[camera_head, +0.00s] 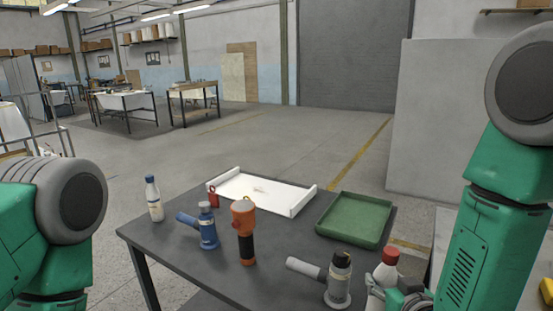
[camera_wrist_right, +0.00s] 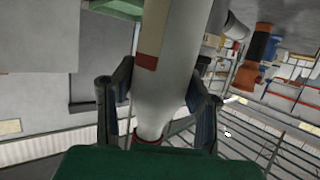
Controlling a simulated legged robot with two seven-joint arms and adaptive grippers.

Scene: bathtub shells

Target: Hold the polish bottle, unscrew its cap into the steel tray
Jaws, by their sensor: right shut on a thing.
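The polish bottle seems to be the white bottle (camera_head: 384,274) with a red cap (camera_head: 391,256) at the table's front right edge, roughly upright. My right gripper (camera_head: 398,296) is shut on it, partly cut off by the frame's bottom. In the right wrist view the pale bottle (camera_wrist_right: 168,65) with a red and tan label lies between the fingers of that gripper (camera_wrist_right: 160,90); its reddish neck end is partly hidden behind my gripper body. A green tray (camera_head: 352,220) lies at the table's right; I cannot tell a steel tray. Only my left arm shows, its gripper out of frame.
On the dark table (camera_head: 290,250) stand a blue-capped white bottle (camera_head: 154,199), a blue tool (camera_head: 205,227), an orange-black tool (camera_head: 245,232) and a grey-black tool (camera_head: 335,280) close beside the held bottle. A white shell piece (camera_head: 262,191) lies at the back.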

